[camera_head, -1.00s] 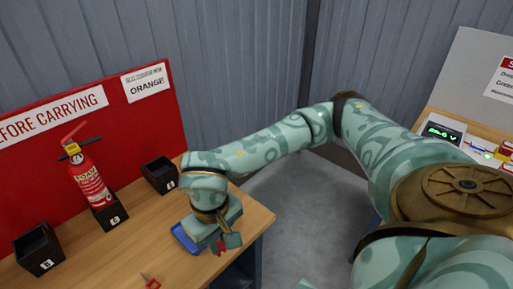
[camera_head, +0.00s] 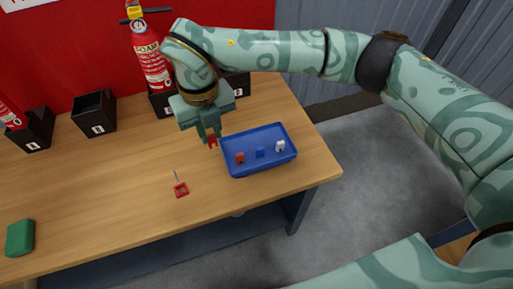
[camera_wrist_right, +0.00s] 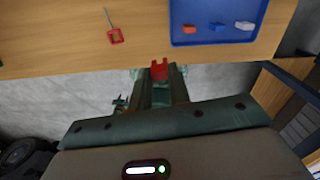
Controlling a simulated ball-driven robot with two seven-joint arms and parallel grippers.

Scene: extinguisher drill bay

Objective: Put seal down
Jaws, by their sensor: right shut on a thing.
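My right gripper (camera_head: 208,138) is shut on a small red seal (camera_head: 212,141), which shows between the fingertips. The seal also shows in the right wrist view (camera_wrist_right: 159,69). The gripper is above the wooden table, beside the left edge of the blue tray (camera_head: 236,172). In the tray lie an orange seal (camera_head: 240,158), a blue seal (camera_head: 260,152) and a white seal (camera_head: 280,146). The height of the held seal above the table is hard to tell. My left gripper is not in view.
A pin with a red square handle (camera_head: 181,189) lies on the table (camera_head: 120,180) left of the tray. A green block (camera_head: 20,238) is at the front left. Fire extinguishers (camera_head: 150,60) and black holders (camera_head: 95,113) stand along the red back panel. The table's middle is mostly clear.

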